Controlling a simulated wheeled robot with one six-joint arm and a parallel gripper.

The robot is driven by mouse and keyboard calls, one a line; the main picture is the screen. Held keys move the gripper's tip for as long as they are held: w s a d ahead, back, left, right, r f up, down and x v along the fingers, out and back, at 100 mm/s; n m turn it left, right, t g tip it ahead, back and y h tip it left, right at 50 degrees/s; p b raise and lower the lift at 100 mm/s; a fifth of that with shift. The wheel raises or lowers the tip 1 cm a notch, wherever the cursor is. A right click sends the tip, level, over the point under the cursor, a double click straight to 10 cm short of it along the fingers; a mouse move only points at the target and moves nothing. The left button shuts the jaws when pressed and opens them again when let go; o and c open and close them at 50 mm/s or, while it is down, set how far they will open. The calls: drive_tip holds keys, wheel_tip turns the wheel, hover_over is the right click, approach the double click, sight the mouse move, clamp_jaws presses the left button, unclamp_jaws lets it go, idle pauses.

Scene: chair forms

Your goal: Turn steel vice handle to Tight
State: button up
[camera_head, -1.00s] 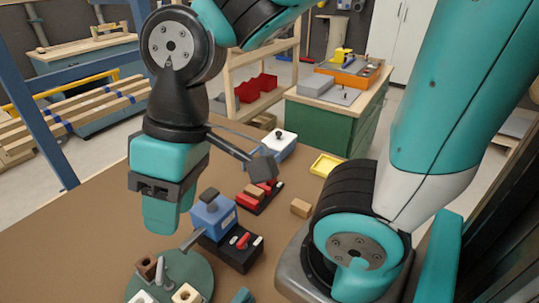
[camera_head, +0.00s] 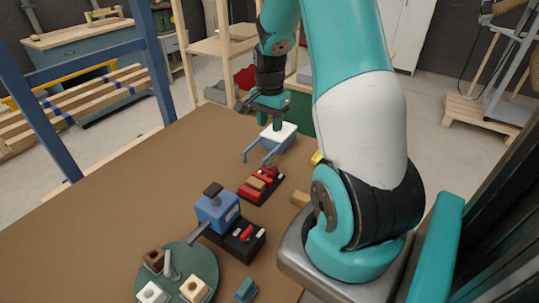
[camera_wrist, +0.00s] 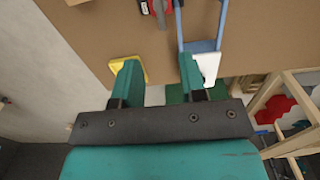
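No label or Tight mark is readable, and I cannot tell for sure which fixture is the steel vice. A blue block (camera_head: 217,208) with a dark knob and a grey lever stands on a black base (camera_head: 243,243) with red and white parts. A short grey upright post (camera_head: 171,262) stands on the round green plate. My gripper (camera_head: 278,122) points down at the back of the table, over or beside a blue-framed, white-topped fixture (camera_head: 284,133). In the wrist view its two green fingers (camera_wrist: 158,82) are apart, with nothing between them.
A red fixture (camera_head: 262,184) stands mid-table. The green plate (camera_head: 192,262) holds several small blocks. A yellow tray (camera_wrist: 131,68) lies by the table edge, beside the left finger in the wrist view. The table's left part (camera_head: 110,220) is clear. A wooden shelf (camera_head: 215,45) stands behind.

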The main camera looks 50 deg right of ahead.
sight(270, 158)
wheel_tip(270, 158, down, 12)
drive_tip(key=shift+f+p, duration=0.25)
drive_tip(key=shift+p, duration=0.4)
clamp_jaws()
